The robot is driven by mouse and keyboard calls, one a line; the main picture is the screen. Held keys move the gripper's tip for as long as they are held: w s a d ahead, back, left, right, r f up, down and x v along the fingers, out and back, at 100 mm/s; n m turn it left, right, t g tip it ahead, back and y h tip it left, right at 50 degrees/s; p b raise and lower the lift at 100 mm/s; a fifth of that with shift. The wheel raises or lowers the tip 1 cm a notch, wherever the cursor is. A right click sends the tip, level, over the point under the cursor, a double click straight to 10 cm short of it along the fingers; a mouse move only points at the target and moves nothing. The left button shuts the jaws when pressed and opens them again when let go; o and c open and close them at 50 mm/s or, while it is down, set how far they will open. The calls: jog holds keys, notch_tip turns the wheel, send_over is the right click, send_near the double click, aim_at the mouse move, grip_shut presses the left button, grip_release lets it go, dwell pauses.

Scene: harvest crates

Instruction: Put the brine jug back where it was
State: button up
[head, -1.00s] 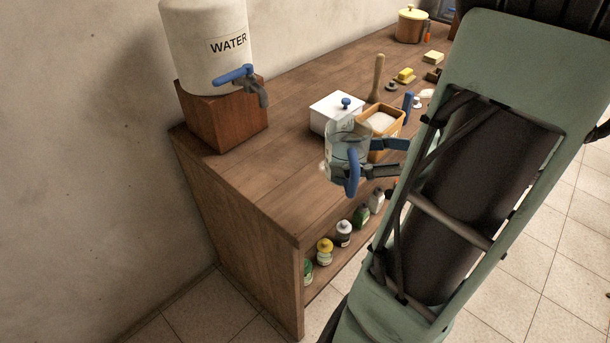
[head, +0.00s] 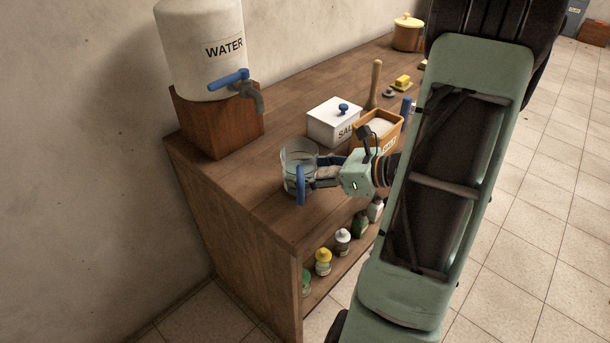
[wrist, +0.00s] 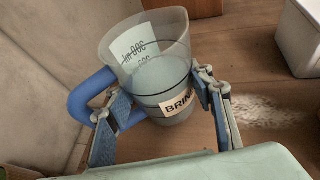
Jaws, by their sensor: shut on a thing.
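The brine jug (head: 296,158) is a clear, tapered jug with a blue handle, at the near left part of the wooden counter. The wrist view shows the jug (wrist: 150,60) with a "BRIN…" label, a paper-like patch with writing, and what looks like clear liquid inside. My gripper (head: 322,172) reaches in from the right and is shut on the jug. In the wrist view my gripper's fingers (wrist: 158,100) lie on both sides of it, the left one by the handle. The jug looks about upright. I cannot tell whether its base touches the counter.
A white lidded salt box (head: 333,122) and an open wooden box of white grains (head: 377,131) stand right of the jug. A water dispenser (head: 203,50) with a blue tap sits on a wooden block (head: 217,121) behind. Bottles (head: 342,240) line the shelf below. The counter's front-left (head: 225,180) is clear.

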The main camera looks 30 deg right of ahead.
jog(key=shift+f, duration=0.4)
jog(key=shift+f, duration=0.2)
jog(key=o, duration=1.5)
jog(key=shift+o, duration=0.2)
jog(key=shift+r, duration=0.15)
jog(key=shift+s+d+r, duration=0.2)
jog(key=p+v, duration=0.1)
jog(key=v, duration=1)
jog(key=shift+s+d, duration=0.2)
